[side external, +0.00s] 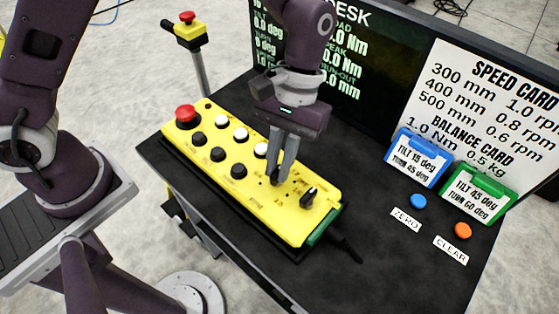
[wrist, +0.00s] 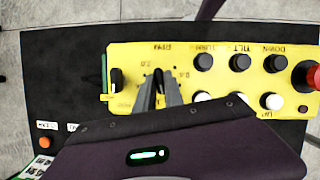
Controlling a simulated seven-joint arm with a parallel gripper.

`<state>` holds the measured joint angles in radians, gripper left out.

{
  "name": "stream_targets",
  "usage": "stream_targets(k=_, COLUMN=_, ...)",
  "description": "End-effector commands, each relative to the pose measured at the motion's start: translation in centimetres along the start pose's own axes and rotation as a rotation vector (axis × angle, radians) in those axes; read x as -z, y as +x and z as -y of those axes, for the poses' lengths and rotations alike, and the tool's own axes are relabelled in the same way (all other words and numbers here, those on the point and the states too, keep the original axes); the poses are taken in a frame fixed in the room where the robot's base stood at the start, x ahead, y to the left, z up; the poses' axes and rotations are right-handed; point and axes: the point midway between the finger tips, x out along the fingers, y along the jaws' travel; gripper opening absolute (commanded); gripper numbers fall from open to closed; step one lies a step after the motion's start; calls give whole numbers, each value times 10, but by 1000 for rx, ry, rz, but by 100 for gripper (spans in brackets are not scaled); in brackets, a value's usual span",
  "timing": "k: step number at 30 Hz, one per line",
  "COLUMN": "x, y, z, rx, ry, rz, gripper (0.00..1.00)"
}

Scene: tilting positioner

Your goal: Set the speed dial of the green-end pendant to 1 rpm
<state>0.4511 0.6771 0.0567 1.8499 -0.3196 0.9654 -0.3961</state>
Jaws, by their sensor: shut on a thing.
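The yellow pendant (side external: 225,195) with a green end (side external: 324,226) lies on the dark desk top. It also shows in the wrist view (wrist: 190,53), with its green end (wrist: 104,72) at the left. My gripper (side external: 276,180) points down at the pendant, its fingers close together around the black speed dial (wrist: 158,72) under the upside-down RPM label. The fingers hide most of the dial, so I cannot read its setting. A second black knob (side external: 309,196) sits beside it, nearer the green end, clear of my fingers.
Several black and white buttons and a red stop button (side external: 185,113) fill the rest of the pendant. A speed card (side external: 490,110), a blue tilt card (side external: 416,158) and a green tilt card (side external: 478,194) stand at the right. Blue (side external: 418,201) and orange (side external: 462,230) buttons lie before them.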

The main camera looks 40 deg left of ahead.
Motion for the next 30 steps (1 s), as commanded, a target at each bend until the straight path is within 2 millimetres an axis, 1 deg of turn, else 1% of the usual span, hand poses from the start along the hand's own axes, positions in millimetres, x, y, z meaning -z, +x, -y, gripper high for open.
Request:
stream_targets(k=7, x=-1, y=0, z=0, rx=-13, ry=-33, rz=1, gripper=0)
stream_targets(k=18, x=-1, y=0, z=0, rx=-14, ry=-35, rz=1, gripper=0)
stream_targets(k=19, x=-1, y=0, z=0, rx=-14, ry=-35, rz=1, gripper=15)
stream_targets(k=22, x=-1, y=0, z=0, rx=-14, ry=-35, rz=1, gripper=34)
stream_targets(k=30, x=0, y=0, z=0, rx=-14, ry=-35, rz=0, gripper=35)
